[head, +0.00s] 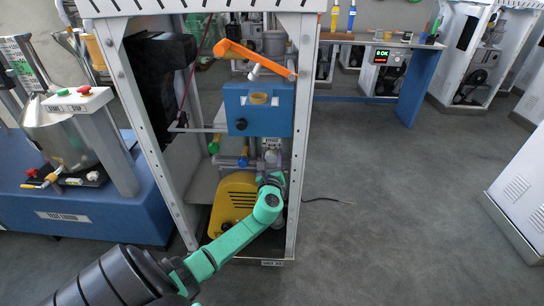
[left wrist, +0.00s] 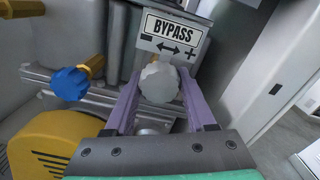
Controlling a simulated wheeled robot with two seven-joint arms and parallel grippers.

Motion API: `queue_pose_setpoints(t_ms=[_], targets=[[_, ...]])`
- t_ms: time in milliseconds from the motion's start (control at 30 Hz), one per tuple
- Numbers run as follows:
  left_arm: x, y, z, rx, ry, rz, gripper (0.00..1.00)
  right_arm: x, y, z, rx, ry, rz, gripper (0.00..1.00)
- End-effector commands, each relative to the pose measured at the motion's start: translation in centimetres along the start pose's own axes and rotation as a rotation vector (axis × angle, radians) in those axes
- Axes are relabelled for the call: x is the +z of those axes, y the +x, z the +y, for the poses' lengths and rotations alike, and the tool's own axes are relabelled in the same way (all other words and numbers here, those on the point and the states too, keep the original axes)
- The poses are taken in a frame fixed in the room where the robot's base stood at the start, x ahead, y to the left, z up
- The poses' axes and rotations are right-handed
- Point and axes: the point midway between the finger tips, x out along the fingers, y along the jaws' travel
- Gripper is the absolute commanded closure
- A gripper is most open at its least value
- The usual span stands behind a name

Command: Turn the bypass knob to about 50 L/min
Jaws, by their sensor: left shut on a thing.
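The bypass knob (left wrist: 160,82) is a pale grey, lobed knob in the left wrist view. It sits just below a white sign (left wrist: 173,35) reading BYPASS, with a minus at left, a plus at right and a double arrow between. My left gripper (left wrist: 160,90) has its two purple fingers on either side of the knob and is shut on it. In the head view my green left arm reaches into the dispenser frame (head: 298,130), and the gripper (head: 271,174) is small there. The knob's flow setting cannot be read. My right gripper is not in view.
A blue knob (left wrist: 70,83) on a yellow fitting lies left of the gripper. A yellow housing (head: 233,198) stands low in the frame, and a blue box (head: 258,122) is above. An orange lever (head: 255,58) crosses higher up.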

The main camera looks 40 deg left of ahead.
Motion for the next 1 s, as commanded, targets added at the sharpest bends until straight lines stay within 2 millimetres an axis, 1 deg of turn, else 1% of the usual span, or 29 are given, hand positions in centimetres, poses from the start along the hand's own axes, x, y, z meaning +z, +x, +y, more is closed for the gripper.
queue_pose_setpoints(t_ms=[367, 400, 467, 500, 767, 833, 933, 1000], targets=[[0.2, 0.1, 0.0, 0.000, 0.004, -0.004, 1.00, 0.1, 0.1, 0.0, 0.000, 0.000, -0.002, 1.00], [0.2, 0.1, 0.0, 0.001, 0.004, -0.004, 0.41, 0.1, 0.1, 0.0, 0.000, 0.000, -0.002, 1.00], [0.2, 0.1, 0.0, 0.000, 0.004, -0.004, 0.18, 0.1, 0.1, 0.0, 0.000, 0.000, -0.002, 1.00], [0.2, 0.1, 0.0, 0.000, 0.004, -0.003, 0.15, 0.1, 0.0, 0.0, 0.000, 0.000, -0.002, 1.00], [0.1, 0.0, 0.0, 0.000, 0.004, -0.001, 0.15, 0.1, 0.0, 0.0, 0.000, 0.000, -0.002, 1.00], [0.1, -0.3, 0.0, 0.000, 0.004, 0.000, 0.15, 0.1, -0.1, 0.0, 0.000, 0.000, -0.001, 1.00], [0.1, -1.4, -0.1, -0.001, 0.004, 0.001, 0.15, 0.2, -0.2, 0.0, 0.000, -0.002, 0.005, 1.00], [0.1, -2.8, 0.0, -0.001, 0.004, 0.003, 0.15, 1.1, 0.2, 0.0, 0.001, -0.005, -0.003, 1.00]])
